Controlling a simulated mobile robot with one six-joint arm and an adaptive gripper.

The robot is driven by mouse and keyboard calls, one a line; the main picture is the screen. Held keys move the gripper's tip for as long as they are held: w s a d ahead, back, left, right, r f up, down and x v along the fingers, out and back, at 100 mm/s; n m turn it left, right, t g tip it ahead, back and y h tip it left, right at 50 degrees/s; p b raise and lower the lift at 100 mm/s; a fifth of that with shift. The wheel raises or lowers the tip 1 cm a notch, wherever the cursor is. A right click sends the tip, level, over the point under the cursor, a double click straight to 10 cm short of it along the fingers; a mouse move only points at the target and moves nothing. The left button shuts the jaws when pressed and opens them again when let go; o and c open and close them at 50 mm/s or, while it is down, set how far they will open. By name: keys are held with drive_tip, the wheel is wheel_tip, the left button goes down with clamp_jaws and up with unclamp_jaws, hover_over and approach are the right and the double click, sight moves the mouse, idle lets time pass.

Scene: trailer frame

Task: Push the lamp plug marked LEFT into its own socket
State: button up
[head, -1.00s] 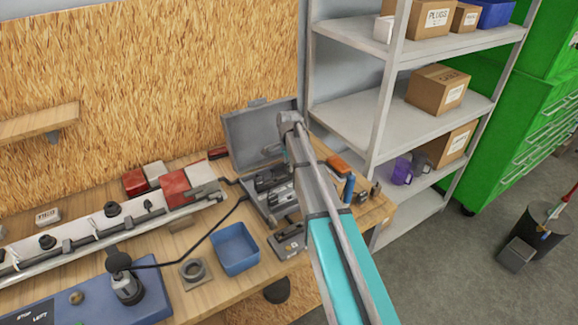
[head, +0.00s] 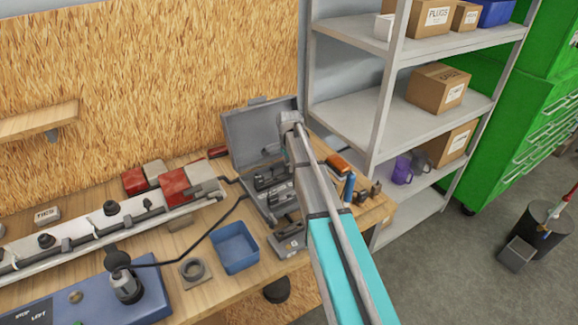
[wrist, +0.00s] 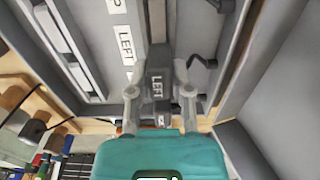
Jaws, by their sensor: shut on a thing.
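In the wrist view my gripper (wrist: 157,95) is shut on a dark grey plug (wrist: 157,84) marked LEFT, one finger on each side of it. The plug's far end points up the picture toward a grey channel (wrist: 156,20); I cannot tell whether it touches anything there. A white label reading LEFT (wrist: 125,45) sits on the grey surface left of the plug, with part of another label above it. The socket is not clearly seen. In the head view my arm hides the gripper and plug.
An open grey case (head: 258,140) stands by my arm. A long pale bar (head: 90,231) crosses the bench. A grey shelf unit (head: 345,98) stands right.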

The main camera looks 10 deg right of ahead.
drive_tip(key=shift+f, duration=0.2)
drive_tip(key=o, duration=0.8)
drive_tip(key=shift+o, duration=0.2)
drive_tip(key=o, duration=0.4)
drive_tip(key=shift+r, duration=0.15)
drive_tip(key=shift+r+p, duration=3.4)
drive_tip(key=shift+r, duration=0.05)
